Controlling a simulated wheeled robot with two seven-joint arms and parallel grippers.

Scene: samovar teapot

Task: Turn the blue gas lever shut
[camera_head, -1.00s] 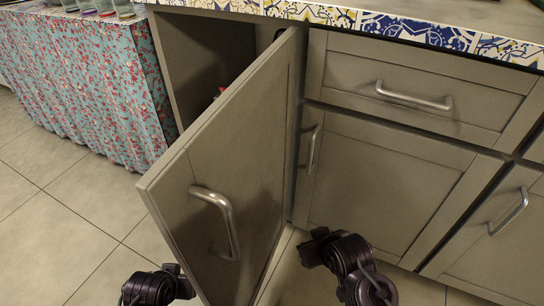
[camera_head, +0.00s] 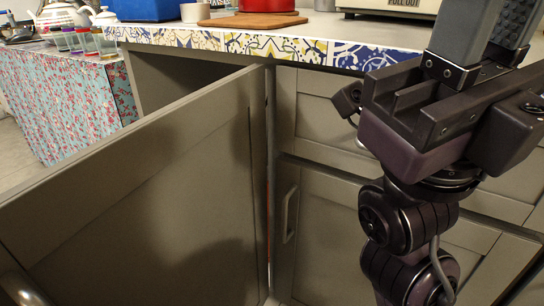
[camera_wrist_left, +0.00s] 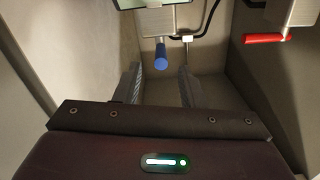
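The blue gas lever (camera_wrist_left: 161,56) hangs below a metal fitting inside the cabinet in the left wrist view. My left gripper (camera_wrist_left: 160,87) is open, and its two fingers reach toward the lever from below in the picture. The lever shows between and just beyond the fingertips; nothing is between the fingers, and I cannot tell any contact. In the head view the open cabinet door hides the lever and my left gripper. My right gripper (camera_head: 486,35) points up in front of the counter; its tips are cut off.
A red lever (camera_wrist_left: 265,38) sits on another fitting to the right, with a black hose between. The open cabinet door (camera_head: 150,200) fills the head view's left side. The counter (camera_head: 330,31) holds a red pot (camera_head: 267,5) on a wooden board (camera_head: 252,20). A cloth-covered table (camera_head: 65,100) stands at left.

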